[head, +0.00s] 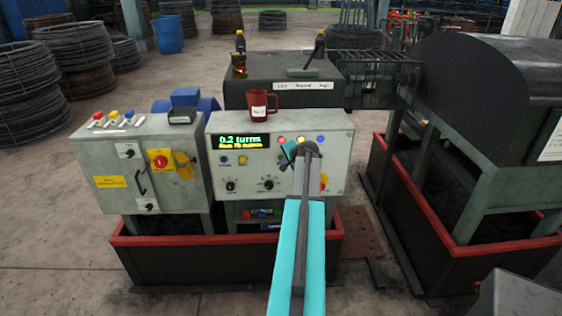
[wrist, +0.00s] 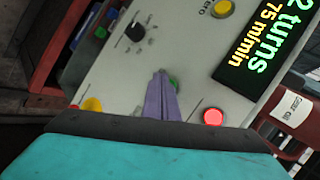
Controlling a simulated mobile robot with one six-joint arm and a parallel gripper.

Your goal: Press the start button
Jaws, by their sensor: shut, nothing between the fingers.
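The grey control box (head: 338,165) carries a display (head: 240,141) reading 0.2 turns. A green button (wrist: 174,82) shows in the wrist view, partly hidden behind my fingers; it is probably the start button, but no label is readable. My gripper (wrist: 161,73) is shut and empty, its tips just beside the green button in the picture. I cannot tell whether they touch the panel. In the head view my gripper (head: 287,153) is in front of the panel, right of the display, and the green button is hidden there.
A black knob (wrist: 135,31) is further off. A red mug (head: 258,104) stands on the box. A left cabinet (head: 115,160) has a red emergency knob (head: 160,161).

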